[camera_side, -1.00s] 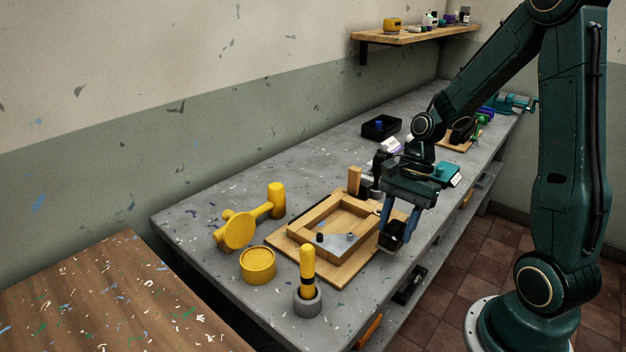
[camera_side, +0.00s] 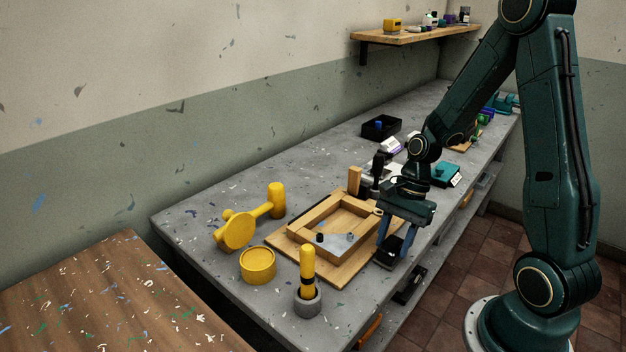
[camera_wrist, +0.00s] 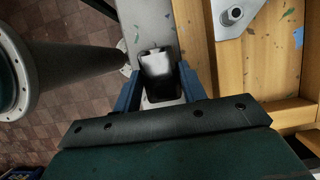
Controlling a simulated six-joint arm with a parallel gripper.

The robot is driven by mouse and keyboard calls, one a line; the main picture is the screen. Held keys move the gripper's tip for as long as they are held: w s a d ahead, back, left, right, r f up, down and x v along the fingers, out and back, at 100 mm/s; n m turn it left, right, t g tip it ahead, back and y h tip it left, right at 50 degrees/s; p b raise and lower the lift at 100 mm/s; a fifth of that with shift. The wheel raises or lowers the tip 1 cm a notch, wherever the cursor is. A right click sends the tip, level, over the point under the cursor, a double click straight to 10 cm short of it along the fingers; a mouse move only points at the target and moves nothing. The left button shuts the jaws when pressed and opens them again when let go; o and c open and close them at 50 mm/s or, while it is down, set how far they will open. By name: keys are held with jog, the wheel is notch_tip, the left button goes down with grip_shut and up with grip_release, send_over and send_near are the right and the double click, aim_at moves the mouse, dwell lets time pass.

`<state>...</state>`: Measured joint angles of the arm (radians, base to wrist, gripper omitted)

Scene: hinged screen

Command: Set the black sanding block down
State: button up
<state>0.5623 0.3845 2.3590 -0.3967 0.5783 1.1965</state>
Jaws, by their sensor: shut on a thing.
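The black sanding block (camera_side: 387,262) is between the blue fingers of my gripper (camera_side: 394,250), low at the bench's front edge, right of the wooden frame. In the wrist view the block (camera_wrist: 157,68) shows as a dark piece with a pale sheen, and the fingers of my gripper (camera_wrist: 156,82) are shut on its two sides. The grey bench top (camera_side: 334,309) lies beneath. I cannot tell whether the block's underside touches it. The fingers and gripper body hide part of the block.
The wooden frame (camera_side: 320,213) on its board is close to the left of the block. A yellow-handled tool in a grey holder (camera_side: 307,298), a yellow round tin (camera_side: 257,266) and a yellow mallet (camera_side: 262,211) stand further left. The floor drops away right of the bench.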

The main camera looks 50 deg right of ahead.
jog(key=shift+f, duration=0.15)
jog(key=o, duration=0.9)
jog(key=shift+o, duration=0.2)
jog(key=shift+r, duration=0.2)
jog(key=v, duration=1.2)
jog(key=s+a+r+n+t+h, duration=0.4)
jog(key=s+a+r+n, duration=0.5)
jog(key=n, duration=0.9)
jog(key=shift+s+a+r+t, duration=0.3)
jog(key=shift+a+r+t, duration=0.4)
jog(key=shift+a, duration=0.5)
